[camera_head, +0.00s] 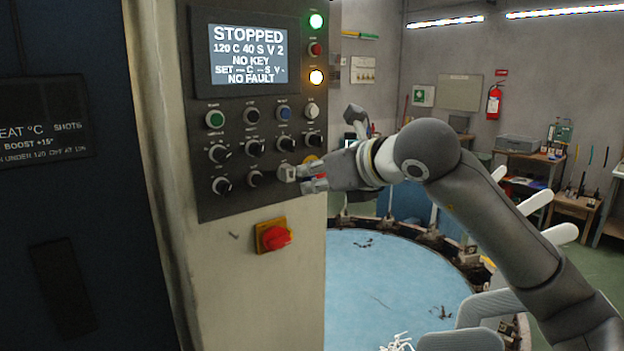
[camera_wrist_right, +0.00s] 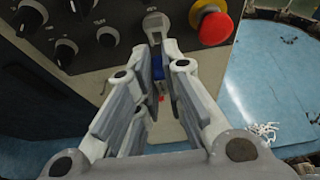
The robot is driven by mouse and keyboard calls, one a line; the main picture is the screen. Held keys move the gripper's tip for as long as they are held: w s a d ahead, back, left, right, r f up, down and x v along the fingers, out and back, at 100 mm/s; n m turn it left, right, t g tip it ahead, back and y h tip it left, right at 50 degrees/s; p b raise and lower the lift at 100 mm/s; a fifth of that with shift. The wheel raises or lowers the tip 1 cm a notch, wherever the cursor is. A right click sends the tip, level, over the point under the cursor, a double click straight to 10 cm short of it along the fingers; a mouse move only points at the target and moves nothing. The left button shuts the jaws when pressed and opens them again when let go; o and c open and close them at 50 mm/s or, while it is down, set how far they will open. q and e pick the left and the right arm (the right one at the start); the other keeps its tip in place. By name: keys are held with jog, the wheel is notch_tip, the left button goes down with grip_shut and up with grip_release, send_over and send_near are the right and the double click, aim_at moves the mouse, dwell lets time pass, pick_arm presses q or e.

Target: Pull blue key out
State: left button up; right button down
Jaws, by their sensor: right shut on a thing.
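The blue key (camera_wrist_right: 157,68) shows in the right wrist view between the fingers of my right gripper (camera_wrist_right: 160,58), which is shut on it. The grey key lock (camera_wrist_right: 155,24) sits on the panel just beyond the fingertips. Whether the key's tip still touches the lock is hard to tell. In the head view my right gripper (camera_head: 300,180) is at the lower right of the control panel (camera_head: 240,185), and its fingers cover the lock area. The screen (camera_head: 248,55) reads "STOPPED" and "NO KEY". My left gripper is out of view.
A red emergency button (camera_wrist_right: 215,27) stands close to the right of the lock. Several black knobs (camera_wrist_right: 66,50) are to the left. A red switch (camera_head: 275,238) is below the panel. A round blue table (camera_head: 390,285) lies to the right of the cabinet.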

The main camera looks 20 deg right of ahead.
jog(key=shift+s+d, duration=0.1)
jog(key=shift+s, duration=0.1)
dwell(0.3)
jog(key=s+d+b, duration=0.3)
jog(key=s, duration=0.6)
jog(key=s+d+b, duration=0.4)
jog(key=s, duration=0.5)
jog(key=shift+s+d, duration=0.3)
